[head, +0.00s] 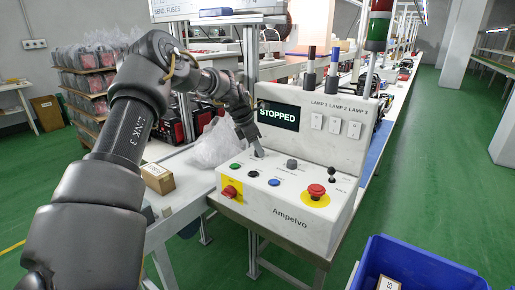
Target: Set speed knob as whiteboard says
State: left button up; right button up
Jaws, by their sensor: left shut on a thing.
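The white control console (315,232) marked "Ampelvo" stands in the middle, and its display (278,115) reads "STOPPED". My left gripper (259,153) is at the back left of the console's sloped top. It is shut on what seems to be a knob there, mostly hidden by the fingers. A grey knob (292,164) sits just right of the gripper, apart from it. The knob labels are too small to read. A white board (175,8) at the top left edge is cut off; "SEND: FUSES" shows on it. My right gripper is not in view.
The console also carries a red emergency button (317,190), a red switch (229,191), a black lever (332,174) and green, black and blue buttons. A small cardboard box (158,179) and a clear plastic bag (216,143) lie left. A blue bin (425,262) stands front right.

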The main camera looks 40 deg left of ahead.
pick_arm(q)
jog(key=o, duration=1)
jog(key=shift+c, duration=0.2)
jog(key=v, duration=1)
jog(key=shift+r, duration=0.4)
jog(key=shift+a, duration=0.1)
